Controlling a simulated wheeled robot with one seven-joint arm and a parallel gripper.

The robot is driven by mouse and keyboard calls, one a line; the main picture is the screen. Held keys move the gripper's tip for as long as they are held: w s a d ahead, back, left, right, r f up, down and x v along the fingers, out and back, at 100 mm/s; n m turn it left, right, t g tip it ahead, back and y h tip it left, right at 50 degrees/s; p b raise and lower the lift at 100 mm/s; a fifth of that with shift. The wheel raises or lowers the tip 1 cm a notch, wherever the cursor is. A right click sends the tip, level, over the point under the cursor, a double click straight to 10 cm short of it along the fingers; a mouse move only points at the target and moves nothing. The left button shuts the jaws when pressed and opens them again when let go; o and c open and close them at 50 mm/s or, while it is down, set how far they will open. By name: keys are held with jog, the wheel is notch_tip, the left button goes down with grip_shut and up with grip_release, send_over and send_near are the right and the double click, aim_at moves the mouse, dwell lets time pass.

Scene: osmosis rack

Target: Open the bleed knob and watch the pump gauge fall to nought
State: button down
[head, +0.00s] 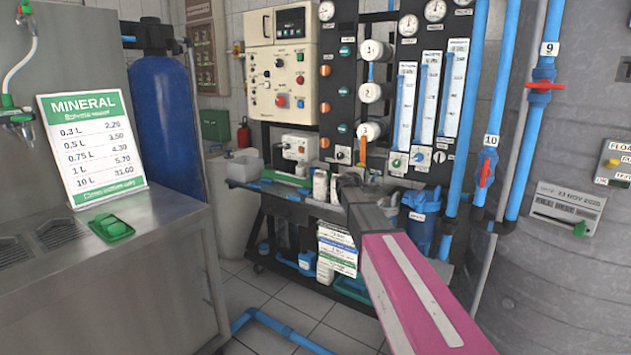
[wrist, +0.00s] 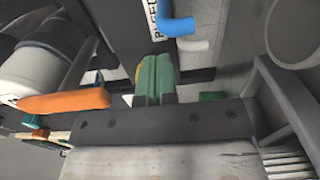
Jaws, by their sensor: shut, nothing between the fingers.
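My gripper (head: 358,178) reaches toward the lower front of the rack in the head view, dark and partly lost against it. In the wrist view the green fingers (wrist: 155,76) are together with nothing between them. An orange lever (wrist: 65,103) lies to their left, apart from them. In the head view an orange handle (head: 362,150) stands just above my gripper. A black knob (head: 343,155), a green knob (head: 397,160) and a blue knob (head: 417,158) sit along the panel's bottom. Round gauges (head: 408,25) show at the top. I cannot tell which is the pump gauge or the bleed knob; readings are too small.
A steel counter (head: 150,240) with a price sign (head: 92,148) stands at left. Blue pipes with red valve handles (head: 545,86) and a large grey tank (head: 570,250) stand at right. A blue pipe (head: 280,330) crosses the tiled floor, which is otherwise fairly clear in front.

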jog(key=shift+w+d+r, duration=0.25)
jog(key=shift+w+r, duration=0.05)
jog(key=shift+w, duration=0.15)
jog(key=shift+w+d+r, duration=0.25)
jog(key=shift+w, duration=0.2)
jog(key=shift+r, duration=1.2)
jog(key=shift+s+d+r+h, duration=0.1)
jog(key=shift+s+d+h, duration=0.1)
jog(key=shift+h, duration=0.1)
jog(key=shift+r, duration=0.1)
send_near(371, 162)
jog(key=shift+s+f, duration=0.25)
jog(key=shift+s, duration=0.25)
